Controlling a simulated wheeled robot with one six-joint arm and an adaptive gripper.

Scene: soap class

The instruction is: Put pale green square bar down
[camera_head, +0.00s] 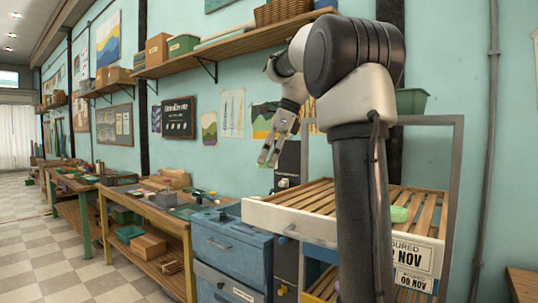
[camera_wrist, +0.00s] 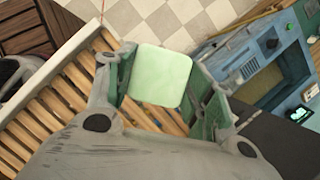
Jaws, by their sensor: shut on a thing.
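A pale green square bar (camera_wrist: 160,76) with rounded corners sits between the fingers of my gripper (camera_wrist: 163,88) in the wrist view. My gripper is shut on it. The rack's wooden slats (camera_wrist: 58,100) show below and left of the bar in the wrist view. Another pale green piece (camera_head: 399,214) lies on the rack, partly behind my arm.
A blue cabinet (camera_head: 228,248) stands left of the rack and also shows in the wrist view (camera_wrist: 268,75). A cluttered wooden workbench (camera_head: 150,205) lies further left. Dated cards (camera_head: 412,262) hang on the rack's front. A shelf (camera_head: 230,42) runs above my gripper.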

